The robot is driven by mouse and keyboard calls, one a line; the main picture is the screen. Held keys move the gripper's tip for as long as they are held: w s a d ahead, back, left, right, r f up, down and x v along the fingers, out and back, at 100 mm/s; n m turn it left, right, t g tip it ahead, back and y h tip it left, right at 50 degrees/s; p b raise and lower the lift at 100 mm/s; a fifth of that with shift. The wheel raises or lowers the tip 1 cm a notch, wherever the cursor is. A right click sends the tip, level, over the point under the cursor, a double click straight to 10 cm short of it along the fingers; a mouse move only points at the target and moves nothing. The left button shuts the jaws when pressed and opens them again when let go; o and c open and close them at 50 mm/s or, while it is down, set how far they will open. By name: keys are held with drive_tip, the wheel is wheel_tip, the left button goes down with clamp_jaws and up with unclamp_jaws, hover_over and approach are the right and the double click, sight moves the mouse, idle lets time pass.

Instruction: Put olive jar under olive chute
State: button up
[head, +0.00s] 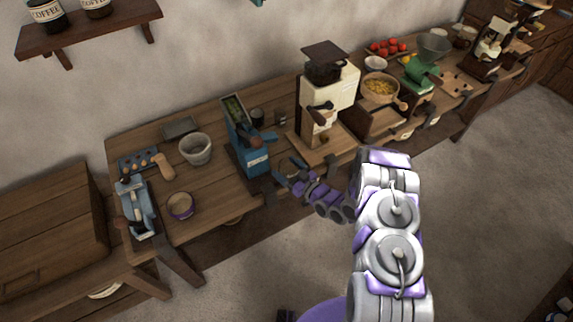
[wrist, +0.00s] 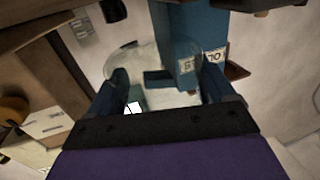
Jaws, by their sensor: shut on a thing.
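The blue olive dispenser (head: 246,143) stands at the front edge of the long wooden counter, with green olives in its open top. Its body and pale label also show in the wrist view (wrist: 188,45). A short blue spout-like part (wrist: 158,79) juts out beside the body. My gripper (head: 288,171) is just right of the dispenser, at the counter's front edge. In the wrist view my gripper (wrist: 163,88) is shut on a clear glass jar (wrist: 130,57), the olive jar, its round rim between the fingers. The blue part overlaps the jar's outline; I cannot tell their height gap.
A cream grinder (head: 322,105) on a wooden base stands right of the dispenser. A pale bowl (head: 195,149), a purple-banded cup (head: 181,206) and a blue slicer-like tool (head: 135,207) are to the left. The floor (head: 480,190) in front of the counter is open.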

sight(291, 164)
drive_tip(key=w, duration=0.4)
drive_tip(key=shift+w+a+f, duration=0.1)
drive_tip(key=shift+a+f, duration=0.1)
drive_tip(key=shift+a, duration=0.05)
drive_tip(key=shift+w+a, duration=0.3)
drive_tip(key=shift+w, duration=0.35)
drive_tip(key=f, duration=0.2)
drive_tip(key=f+b, duration=0.1)
drive_tip(key=shift+d+f, duration=0.2)
drive_tip(key=shift+f, duration=0.15)
drive_tip(key=shift+s+r, duration=0.1)
drive_tip(key=o, duration=1)
drive_tip(key=shift+a, duration=0.1)
drive_tip(key=p+v, duration=0.1)
drive_tip(key=v, duration=1.1)
drive_tip(key=shift+p, duration=0.35)
